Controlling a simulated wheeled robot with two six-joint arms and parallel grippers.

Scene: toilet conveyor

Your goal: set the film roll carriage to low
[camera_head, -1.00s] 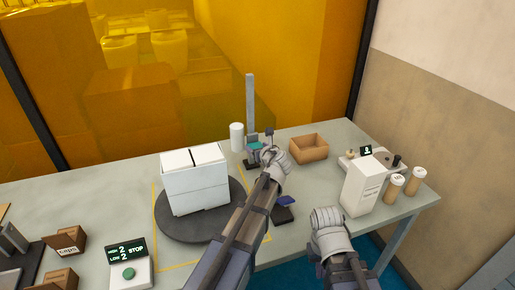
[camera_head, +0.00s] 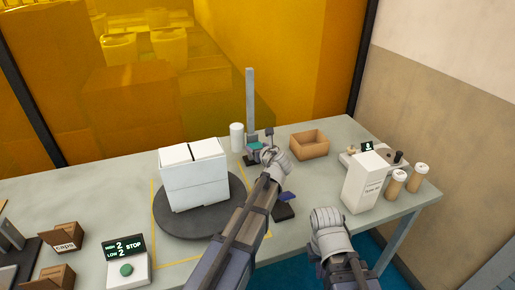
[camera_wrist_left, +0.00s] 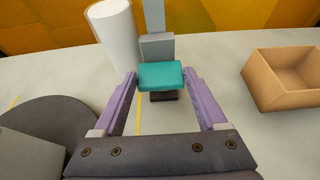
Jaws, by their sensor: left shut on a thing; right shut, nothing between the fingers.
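The film roll carriage shows as a grey block (camera_wrist_left: 157,46) with a teal grip (camera_wrist_left: 160,75) in front, on an upright grey post (camera_head: 249,100). In the head view the carriage is near the post's lower end, partly hidden by my left gripper (camera_head: 264,150). In the left wrist view the purple fingers of my left gripper (camera_wrist_left: 160,82) are shut on the teal grip, one on each side. A white film roll (camera_head: 236,137) stands upright left of the post. My right gripper (camera_head: 326,215) is shut and empty at the table's front edge.
A white box (camera_head: 193,183) stands on a dark turntable (camera_head: 177,223) to the left. An open brown box (camera_head: 310,145) is right of the post. A white carton (camera_head: 364,183) and two lidded jars (camera_head: 396,185) are further right. A HIGH/LOW display (camera_head: 124,247) is at front left.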

